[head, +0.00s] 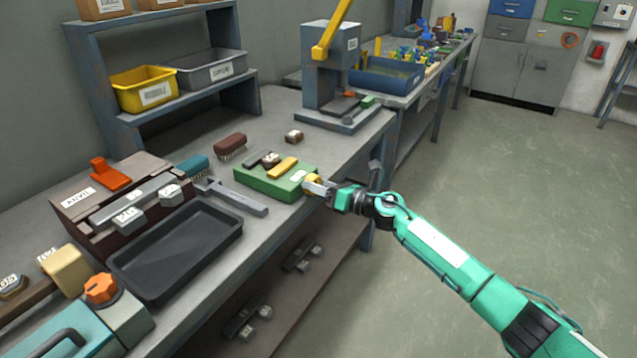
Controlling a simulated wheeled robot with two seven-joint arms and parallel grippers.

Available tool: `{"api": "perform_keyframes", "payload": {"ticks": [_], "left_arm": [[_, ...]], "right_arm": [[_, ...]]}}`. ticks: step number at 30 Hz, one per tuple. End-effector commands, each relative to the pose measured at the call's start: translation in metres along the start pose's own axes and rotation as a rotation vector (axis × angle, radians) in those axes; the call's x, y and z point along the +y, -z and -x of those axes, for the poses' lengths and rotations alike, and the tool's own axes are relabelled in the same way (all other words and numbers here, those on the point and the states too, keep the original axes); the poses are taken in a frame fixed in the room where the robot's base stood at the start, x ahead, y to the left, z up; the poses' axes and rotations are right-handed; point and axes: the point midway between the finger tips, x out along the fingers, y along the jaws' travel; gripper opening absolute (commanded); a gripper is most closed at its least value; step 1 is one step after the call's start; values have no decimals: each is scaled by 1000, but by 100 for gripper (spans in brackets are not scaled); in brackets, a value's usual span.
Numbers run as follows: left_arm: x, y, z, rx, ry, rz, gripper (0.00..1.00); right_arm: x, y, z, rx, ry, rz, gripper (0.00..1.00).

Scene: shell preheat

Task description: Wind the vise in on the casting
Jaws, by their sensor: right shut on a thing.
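The green vise (262,184) sits on the workbench near its front edge. A small brownish casting with a pale top (270,159) lies on it between a dark jaw bar (251,158) and a yellow bar (284,167). I cannot tell whether the jaws touch it. My right gripper (318,187) comes in from the right and is shut on the yellow vise knob (312,181) at the vise's right end. The fingers partly hide the knob. My left gripper is not in view.
A grey bar tool (238,199) lies just left of the vise, with a black tray (180,250) nearer. A press (331,75) stands at the back. The floor at right is clear.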

Motion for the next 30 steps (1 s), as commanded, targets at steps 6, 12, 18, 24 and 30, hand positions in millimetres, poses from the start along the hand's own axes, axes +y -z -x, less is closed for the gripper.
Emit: {"api": "perform_keyframes", "payload": {"ticks": [6,12,18,24,30], "left_arm": [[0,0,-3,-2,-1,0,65],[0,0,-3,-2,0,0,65],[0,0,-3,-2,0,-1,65],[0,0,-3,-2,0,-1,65],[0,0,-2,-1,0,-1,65]], "right_arm": [[-1,1,0,1,1,-13,26],[-1,1,0,1,1,-12,26],[-1,1,0,1,1,-12,71],[0,0,0,0,0,-11,71],[-1,0,13,0,1,-11,71]]}}
